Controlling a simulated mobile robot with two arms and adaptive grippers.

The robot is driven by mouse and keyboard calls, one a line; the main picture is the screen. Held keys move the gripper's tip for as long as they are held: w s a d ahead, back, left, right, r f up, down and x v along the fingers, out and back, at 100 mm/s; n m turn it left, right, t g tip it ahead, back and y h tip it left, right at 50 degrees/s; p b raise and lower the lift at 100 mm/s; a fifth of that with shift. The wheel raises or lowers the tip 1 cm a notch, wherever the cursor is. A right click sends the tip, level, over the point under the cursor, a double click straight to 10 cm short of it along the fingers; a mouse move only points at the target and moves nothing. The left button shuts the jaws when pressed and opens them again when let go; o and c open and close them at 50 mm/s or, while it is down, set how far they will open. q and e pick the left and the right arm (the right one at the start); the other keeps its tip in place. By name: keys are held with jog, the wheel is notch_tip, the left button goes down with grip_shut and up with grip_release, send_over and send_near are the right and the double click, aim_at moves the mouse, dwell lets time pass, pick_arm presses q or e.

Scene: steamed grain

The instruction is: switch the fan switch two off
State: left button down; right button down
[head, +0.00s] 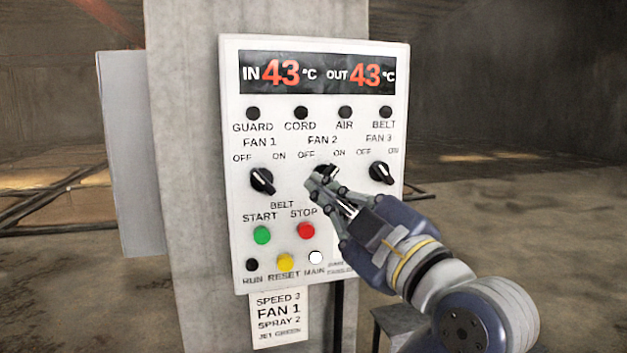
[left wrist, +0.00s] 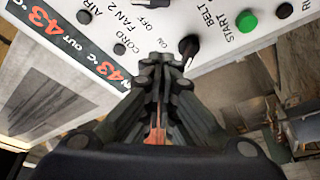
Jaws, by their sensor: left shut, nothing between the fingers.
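The white control panel (head: 240,215) faces me in the head view, with three black rotary knobs under the FAN labels. The FAN 2 knob (head: 326,170) is the middle one and is partly hidden by my left gripper (head: 319,184). My left gripper is shut and empty, its fingertips at the lower left of this knob. I cannot tell whether they touch it, nor clearly which way its pointer faces. In the left wrist view the shut fingers (left wrist: 160,75) point at the panel, with a black knob (left wrist: 188,46) beside their tips. My right gripper is not in view.
The FAN 1 knob (head: 262,181) and FAN 3 knob (head: 381,172) flank the middle one. Below are the green START button (head: 262,235), red STOP button (head: 306,230) and yellow RESET button (head: 285,262). A concrete pillar (head: 185,180) stands behind the panel.

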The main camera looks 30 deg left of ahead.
pick_arm(q)
jog(key=p+x, duration=0.6)
jog(key=x, duration=0.4)
jog(key=shift+a+r, duration=0.2)
jog(key=shift+w+d+f+p, duration=0.85)
jog(key=shift+w+d+f, duration=0.15)
jog(key=shift+f, duration=0.25)
jog(key=shift+w+d+f, duration=0.1)
jog(key=shift+d+f, duration=0.2)
jog(key=shift+d, duration=0.05)
jog(key=shift+a, duration=0.15)
